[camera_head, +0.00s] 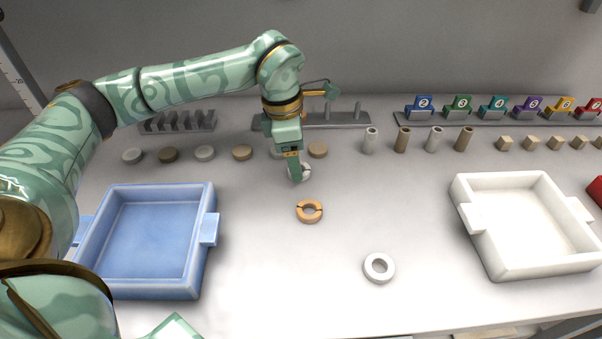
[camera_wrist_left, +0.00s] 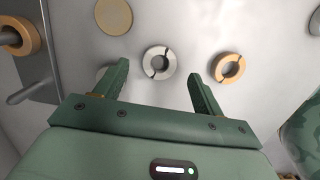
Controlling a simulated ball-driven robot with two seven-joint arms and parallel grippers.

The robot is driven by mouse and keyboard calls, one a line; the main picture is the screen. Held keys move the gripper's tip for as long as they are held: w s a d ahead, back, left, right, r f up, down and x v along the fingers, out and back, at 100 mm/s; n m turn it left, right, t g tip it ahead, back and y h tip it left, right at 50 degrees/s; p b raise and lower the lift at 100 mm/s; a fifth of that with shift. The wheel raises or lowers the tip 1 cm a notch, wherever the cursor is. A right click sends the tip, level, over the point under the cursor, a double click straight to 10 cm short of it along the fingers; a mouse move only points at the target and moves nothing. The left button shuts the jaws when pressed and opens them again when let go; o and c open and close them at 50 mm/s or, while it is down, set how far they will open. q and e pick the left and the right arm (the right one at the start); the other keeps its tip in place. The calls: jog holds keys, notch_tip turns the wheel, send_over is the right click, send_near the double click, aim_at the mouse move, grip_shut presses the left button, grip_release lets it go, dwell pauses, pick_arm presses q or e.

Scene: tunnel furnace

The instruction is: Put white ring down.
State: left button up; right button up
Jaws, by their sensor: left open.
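A white split ring (camera_head: 305,172) lies on the table by my left gripper (camera_head: 296,178), which partly hides it in the head view. In the left wrist view this white ring (camera_wrist_left: 158,62) shows whole, just beyond and between the two spread fingertips. My left gripper (camera_wrist_left: 159,70) is open, pointing down, with nothing held. An orange split ring (camera_head: 309,211) lies apart, nearer the front; in the wrist view it (camera_wrist_left: 229,67) is beside the right finger. A second white ring (camera_head: 379,268), without a visible split, lies farther front right. My right gripper is not in view.
A blue tray (camera_head: 208,270) stands left and a white tray (camera_head: 487,255) right. Behind are a row of discs (camera_head: 205,152), a peg rack (camera_head: 345,119), upright tubes (camera_head: 402,140), small blocks (camera_head: 504,143) and numbered tags (camera_head: 459,105). The table's front middle is mostly clear.

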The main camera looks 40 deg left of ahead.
aim_at(305, 166)
pick_arm(q)
jog(key=f, duration=0.3)
jog(key=shift+w+d+b, duration=0.1)
jog(key=shift+w+b, duration=0.1)
jog(key=shift+b, duration=0.1)
jog(key=shift+r, duration=0.2)
jog(key=c, duration=1.1)
jog(key=shift+r, duration=0.1)
jog(key=shift+c, duration=0.2)
